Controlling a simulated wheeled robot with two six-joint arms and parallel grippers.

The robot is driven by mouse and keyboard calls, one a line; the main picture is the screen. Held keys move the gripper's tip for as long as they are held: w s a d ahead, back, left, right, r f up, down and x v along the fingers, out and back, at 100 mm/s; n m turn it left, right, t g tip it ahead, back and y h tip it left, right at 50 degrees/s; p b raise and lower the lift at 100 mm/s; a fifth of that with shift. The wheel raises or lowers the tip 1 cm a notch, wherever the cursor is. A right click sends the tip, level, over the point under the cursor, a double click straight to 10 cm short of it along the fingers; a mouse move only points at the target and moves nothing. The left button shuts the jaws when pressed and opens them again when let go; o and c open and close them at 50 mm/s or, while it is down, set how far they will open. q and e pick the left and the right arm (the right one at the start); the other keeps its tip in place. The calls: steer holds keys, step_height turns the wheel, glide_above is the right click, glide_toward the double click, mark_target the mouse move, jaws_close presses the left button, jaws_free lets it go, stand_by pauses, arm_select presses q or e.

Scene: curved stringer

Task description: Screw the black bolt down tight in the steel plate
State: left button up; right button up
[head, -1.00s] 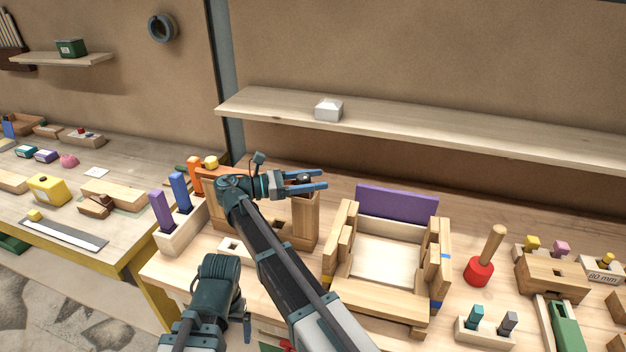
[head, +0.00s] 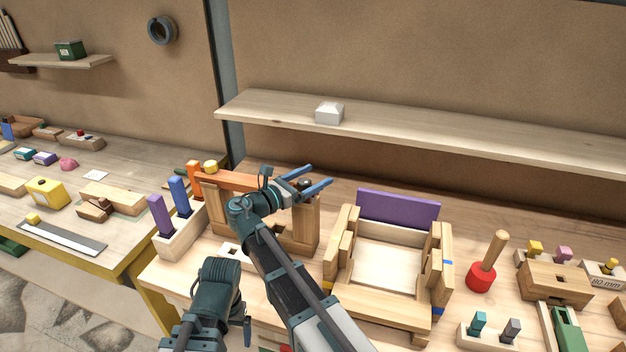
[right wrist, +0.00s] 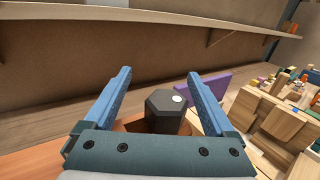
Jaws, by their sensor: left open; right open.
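The black bolt shows in the right wrist view as a dark hexagonal head (right wrist: 168,112) with a white spot on top. It stands between the blue fingers of my right gripper (right wrist: 160,88), closer to the right finger, and is not gripped. In the head view my right gripper (head: 318,182) is open over the right end of an orange-brown beam (head: 232,181). The bolt is a small dark spot (head: 304,185) there. I cannot make out the steel plate at the bolt.
Wooden posts (head: 306,222) carry the beam. A wooden frame with a purple board (head: 398,218) stands to the right, then a red-based mallet (head: 481,277). A block with purple and blue handles (head: 180,236) is at left. A shelf (head: 430,125) runs behind and above.

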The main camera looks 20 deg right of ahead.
steer(key=shift+s+d+f+n, duration=0.2)
steer(key=shift+s+f+n, duration=0.1)
steer(key=shift+s+f, duration=0.15)
steer(key=t, duration=0.1)
steer(key=n+t+y, duration=0.1)
steer(key=shift+s+a+r+t+y, duration=0.1)
steer(key=shift+s+t+y, duration=0.05)
steer(key=shift+t+y, duration=0.15)
steer(key=n+t+y, duration=0.2)
steer(key=shift+w+a+n+t, duration=0.2)
steer(key=shift+n+t, duration=0.1)
steer(key=shift+t, duration=0.1)
steer(key=shift+w+a+n+t+y, duration=0.15)
steer(key=shift+w+n+t+y, duration=0.15)
steer(key=shift+n+t+y, duration=0.35)
steer(key=shift+w+a+n+t+y, duration=0.1)
steer(key=shift+w+n+t+y, duration=0.3)
steer(key=shift+y, duration=0.45)
steer(key=shift+s, duration=0.1)
steer(key=shift+r, duration=0.15)
jaws_close()
